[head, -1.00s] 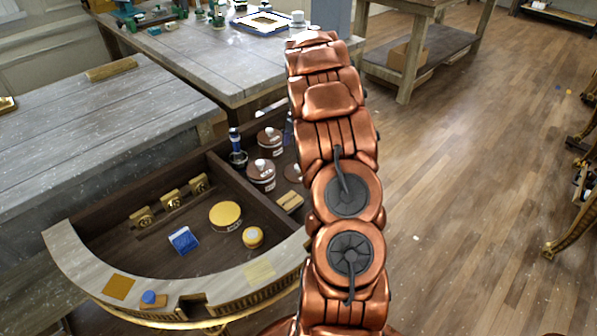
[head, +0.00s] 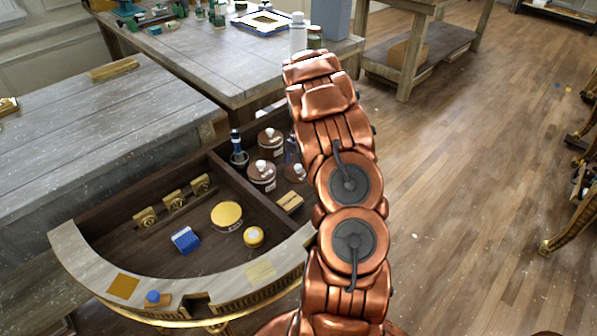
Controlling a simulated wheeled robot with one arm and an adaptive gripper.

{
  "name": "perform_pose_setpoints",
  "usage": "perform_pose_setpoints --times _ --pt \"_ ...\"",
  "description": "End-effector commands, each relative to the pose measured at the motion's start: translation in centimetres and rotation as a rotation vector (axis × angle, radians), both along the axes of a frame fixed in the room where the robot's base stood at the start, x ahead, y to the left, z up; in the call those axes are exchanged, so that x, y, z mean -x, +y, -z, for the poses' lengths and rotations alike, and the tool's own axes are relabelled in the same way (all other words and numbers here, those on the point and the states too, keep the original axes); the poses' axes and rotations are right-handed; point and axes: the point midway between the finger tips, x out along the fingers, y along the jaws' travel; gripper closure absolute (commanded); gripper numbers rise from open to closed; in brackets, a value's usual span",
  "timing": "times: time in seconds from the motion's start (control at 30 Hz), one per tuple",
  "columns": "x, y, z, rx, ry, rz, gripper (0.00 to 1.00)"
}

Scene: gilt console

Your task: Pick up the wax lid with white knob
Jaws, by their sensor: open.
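Several brown lidded jars with white knobs stand in the compartment right of the divider in the curved console: one at the front (head: 262,176), one behind it (head: 270,143), and one at the right (head: 299,174), partly hidden by my arm. A small yellow round piece (head: 253,237) with a paler middle lies in the left compartment, beside a larger gold-topped round tin (head: 227,216). I cannot tell for sure which of these is the wax lid. My copper arm rises right of the console, and my gripper is out of sight.
The console's curved rim (head: 90,265) carries flat patches and a blue piece (head: 153,297). A blue block (head: 185,240), gilt fittings (head: 174,201), a dark blue bottle (head: 237,148) and a light block (head: 290,202) are inside. A grey worktable (head: 220,70) stands behind. Floor at right is mostly clear.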

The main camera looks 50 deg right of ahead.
Motion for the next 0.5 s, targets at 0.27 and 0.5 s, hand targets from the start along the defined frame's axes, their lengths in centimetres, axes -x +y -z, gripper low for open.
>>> perform_pose_setpoints --times 0.27,0.5 --pt "-0.01 0.02 0.00 0.000 0.000 0.000 0.41" --pt "0.00 0.02 0.01 0.000 0.001 0.000 0.66"
